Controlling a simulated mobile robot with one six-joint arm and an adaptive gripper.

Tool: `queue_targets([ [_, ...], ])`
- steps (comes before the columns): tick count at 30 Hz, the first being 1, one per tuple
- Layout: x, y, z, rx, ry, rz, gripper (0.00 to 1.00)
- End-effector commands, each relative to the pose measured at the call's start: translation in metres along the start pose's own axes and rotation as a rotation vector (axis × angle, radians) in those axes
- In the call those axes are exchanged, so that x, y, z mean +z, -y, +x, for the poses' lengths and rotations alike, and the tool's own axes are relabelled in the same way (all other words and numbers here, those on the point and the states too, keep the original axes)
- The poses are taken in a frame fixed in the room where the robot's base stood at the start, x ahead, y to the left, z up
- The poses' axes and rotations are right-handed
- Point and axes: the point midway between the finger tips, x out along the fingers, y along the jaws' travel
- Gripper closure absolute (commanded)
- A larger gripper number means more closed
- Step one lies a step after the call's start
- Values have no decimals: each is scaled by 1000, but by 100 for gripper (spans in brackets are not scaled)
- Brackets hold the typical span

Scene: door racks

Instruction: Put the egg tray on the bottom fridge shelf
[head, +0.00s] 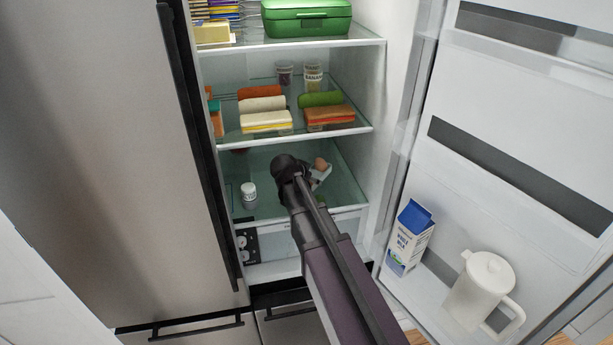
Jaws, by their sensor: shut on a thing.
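The fridge stands open, and my arm reaches into it at the bottom shelf (268,196), a glass level. The egg tray (322,179) shows as a small pale piece with a brownish egg just past the end of my arm. My gripper (309,174) is shut on the egg tray. My wrist hides the fingers and most of the tray. I cannot tell whether the tray touches the glass.
A small white jar (249,195) stands on the bottom shelf, left of my arm. The shelf above (290,137) holds sandwiches, rolls and cups. The open door (500,190) at right carries a milk carton (409,238) and a white pitcher (480,290).

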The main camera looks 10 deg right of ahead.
Motion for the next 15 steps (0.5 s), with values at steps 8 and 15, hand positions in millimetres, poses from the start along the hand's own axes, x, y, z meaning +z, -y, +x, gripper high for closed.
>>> queue_targets([
  [8, -8, 11, 8, 0, -1, 0, 76],
  [15, -21, 30, 21, 0, 0, 1, 76],
])
